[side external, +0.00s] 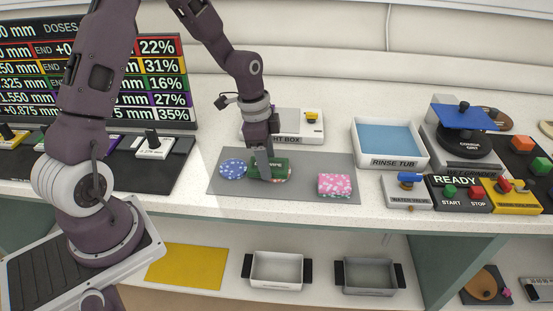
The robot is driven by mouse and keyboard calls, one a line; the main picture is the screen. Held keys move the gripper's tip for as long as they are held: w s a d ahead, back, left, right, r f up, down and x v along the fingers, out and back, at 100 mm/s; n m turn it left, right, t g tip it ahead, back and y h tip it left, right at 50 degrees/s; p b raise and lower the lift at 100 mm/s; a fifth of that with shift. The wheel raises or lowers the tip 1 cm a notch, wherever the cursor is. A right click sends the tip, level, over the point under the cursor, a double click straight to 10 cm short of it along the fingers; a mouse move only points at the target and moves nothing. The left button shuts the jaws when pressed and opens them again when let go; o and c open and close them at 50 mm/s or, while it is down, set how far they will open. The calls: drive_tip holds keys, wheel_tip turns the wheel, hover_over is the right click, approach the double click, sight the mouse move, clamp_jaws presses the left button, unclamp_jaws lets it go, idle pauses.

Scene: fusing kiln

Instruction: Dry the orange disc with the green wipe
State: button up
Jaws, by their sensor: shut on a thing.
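The green wipe (280,172) lies at the middle of the grey mat (305,165). My gripper (267,178) points down onto it and is shut on it, hiding part of it. I cannot tell whether the wipe is lifted off the mat. No disc that is clearly orange shows on the mat. An orange-brown round thing (482,286) is on the lower shelf at the far right. A tan round thing (499,119) is partly hidden behind the blue plate at the grinder; I cannot tell if either is the disc.
A blue dotted pad (232,169) lies just left of the wipe, a pink one (335,185) to its right. Behind is the light box (290,139). The rinse tub (424,160) and grinder (463,158) stand right. Two trays (276,285) (370,290) sit below.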

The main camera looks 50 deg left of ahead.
sight(285, 165)
drive_tip(key=shift+w+d, duration=1.45)
drive_tip(key=shift+w, duration=0.05)
idle(3.8)
drive_tip(key=shift+r, duration=3.5)
